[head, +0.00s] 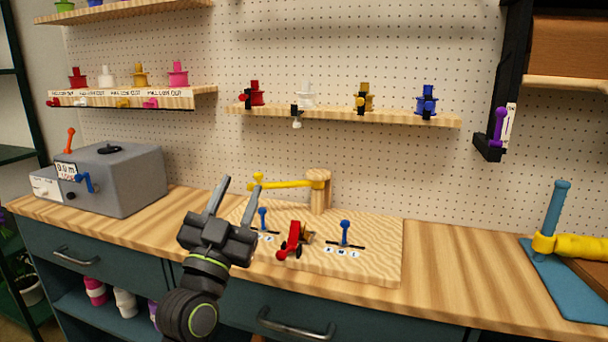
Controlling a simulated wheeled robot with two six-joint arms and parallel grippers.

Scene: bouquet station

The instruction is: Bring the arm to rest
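My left gripper (239,187) is open and empty, its two fingers pointing up in front of the wooden station board (375,265). A yellow arm (287,184) reaches left from a wooden post (320,192) at the back of that board, with a yellow knob at its free end. A red lever (292,238) and two blue-topped levers, one left (263,217) and one right (345,230), stand on the board. My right gripper is not in view.
A pegboard shelf (340,116) holds several coloured spools. A blue stand (555,215) with a yellow part is at the right. The bench between board and stand is clear.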

